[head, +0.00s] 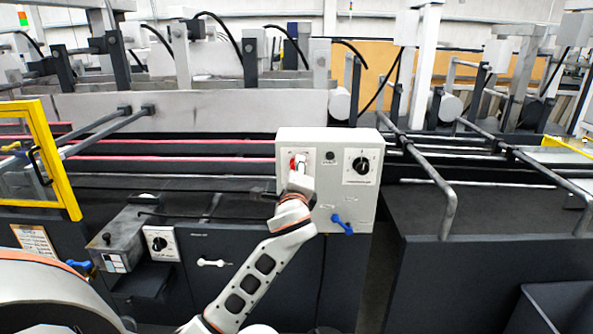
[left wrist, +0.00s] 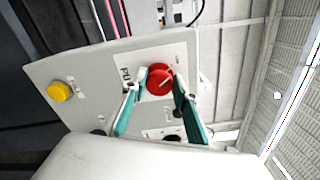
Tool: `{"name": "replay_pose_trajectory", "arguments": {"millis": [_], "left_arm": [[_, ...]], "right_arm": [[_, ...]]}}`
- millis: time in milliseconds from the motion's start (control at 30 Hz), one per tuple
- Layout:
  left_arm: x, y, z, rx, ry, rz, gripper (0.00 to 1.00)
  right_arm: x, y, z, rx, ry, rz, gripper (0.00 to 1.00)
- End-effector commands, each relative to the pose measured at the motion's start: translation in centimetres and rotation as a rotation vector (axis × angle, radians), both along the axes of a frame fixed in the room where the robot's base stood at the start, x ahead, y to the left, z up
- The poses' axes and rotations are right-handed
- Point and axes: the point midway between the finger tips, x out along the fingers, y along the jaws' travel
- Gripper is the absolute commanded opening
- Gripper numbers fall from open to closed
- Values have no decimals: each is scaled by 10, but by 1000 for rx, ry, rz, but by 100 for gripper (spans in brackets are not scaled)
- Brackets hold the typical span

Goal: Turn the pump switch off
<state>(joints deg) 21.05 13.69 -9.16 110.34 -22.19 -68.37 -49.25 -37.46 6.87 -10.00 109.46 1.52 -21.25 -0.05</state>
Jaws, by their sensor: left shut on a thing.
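The pump switch is a red rotary knob (left wrist: 159,77) on a white plate in the left wrist view. Its label is partly hidden, with "PU" readable, and a pale pointer line shows on its face. In the head view only a red sliver of it (head: 292,162) shows at the upper left of the grey control box (head: 340,138). My left gripper (head: 298,168) reaches the box front there. In the left wrist view its teal fingers (left wrist: 160,84) are closed on opposite sides of the red knob. My right gripper is in neither view.
A black rotary knob (head: 361,164) sits right of the red one, and a blue handle (head: 342,224) lower on the box. A yellow button (left wrist: 59,92) shows in the left wrist view. A yellow-framed guard (head: 70,190) stands left; metal rails (head: 445,205) run right.

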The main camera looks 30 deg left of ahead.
Motion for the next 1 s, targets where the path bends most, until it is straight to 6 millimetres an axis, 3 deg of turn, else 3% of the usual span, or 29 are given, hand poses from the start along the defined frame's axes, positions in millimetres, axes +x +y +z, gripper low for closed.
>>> {"name": "replay_pose_trajectory", "arguments": {"millis": [633, 667, 700, 1000], "left_arm": [[0, 0, -2, -44, -24, 0, 7], [0, 0, -2, -44, -24, 0, 34], [0, 0, -2, -44, -24, 0, 44], [0, 0, -1, -42, -25, -1, 44]], "right_arm": [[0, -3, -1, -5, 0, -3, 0], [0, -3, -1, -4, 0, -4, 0], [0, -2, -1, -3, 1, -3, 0], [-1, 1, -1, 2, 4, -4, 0]]}}
